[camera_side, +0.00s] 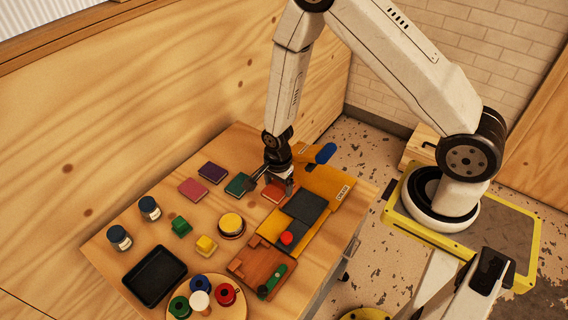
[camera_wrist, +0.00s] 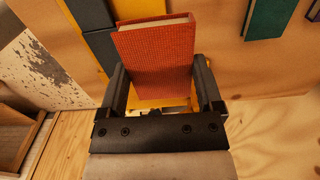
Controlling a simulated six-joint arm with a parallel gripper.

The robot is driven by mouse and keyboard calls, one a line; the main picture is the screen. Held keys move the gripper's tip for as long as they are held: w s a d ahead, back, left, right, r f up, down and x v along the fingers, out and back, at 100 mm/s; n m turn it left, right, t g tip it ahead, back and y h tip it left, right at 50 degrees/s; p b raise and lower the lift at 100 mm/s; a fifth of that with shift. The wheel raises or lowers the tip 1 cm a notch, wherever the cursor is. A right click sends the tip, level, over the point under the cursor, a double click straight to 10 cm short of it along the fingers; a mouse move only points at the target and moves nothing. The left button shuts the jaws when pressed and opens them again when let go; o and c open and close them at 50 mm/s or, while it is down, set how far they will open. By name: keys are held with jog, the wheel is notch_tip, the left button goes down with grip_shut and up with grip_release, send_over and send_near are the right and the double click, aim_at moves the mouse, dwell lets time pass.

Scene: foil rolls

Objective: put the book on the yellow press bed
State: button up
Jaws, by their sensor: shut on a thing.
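A red-orange cloth-covered book (camera_wrist: 158,58) is held between the two fingers of my gripper (camera_wrist: 165,88) in the wrist view, with its pale page edge at the far end. In the side view the book (camera_side: 274,192) shows just below my gripper (camera_side: 270,182), partly hidden by the fingers. The yellow press bed (camera_side: 326,180), with dark grey plates on it, lies right beside the book. Yellow parts of the press also show in the wrist view (camera_wrist: 138,9), beyond and behind the book. I cannot tell how high the book is above the table.
Green (camera_side: 238,185), purple (camera_side: 212,172) and pink (camera_side: 193,189) books lie left of my gripper. A blue-ended handle (camera_side: 325,153) is behind the press. A red knob (camera_side: 286,238), a brown wooden block (camera_side: 255,260) and a black tray (camera_side: 155,276) are nearer the front.

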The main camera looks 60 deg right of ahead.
jog(key=s+r, duration=0.3)
jog(key=s, duration=0.5)
jog(key=shift+r, duration=0.2)
jog(key=shift+d, duration=0.1)
dwell(0.3)
send_over(308, 206)
jog(key=shift+f, duration=1.1)
jog(key=shift+f, duration=0.15)
jog(key=shift+f, duration=2.1)
jog(key=shift+f, duration=1.75)
jog(key=shift+f, duration=0.1)
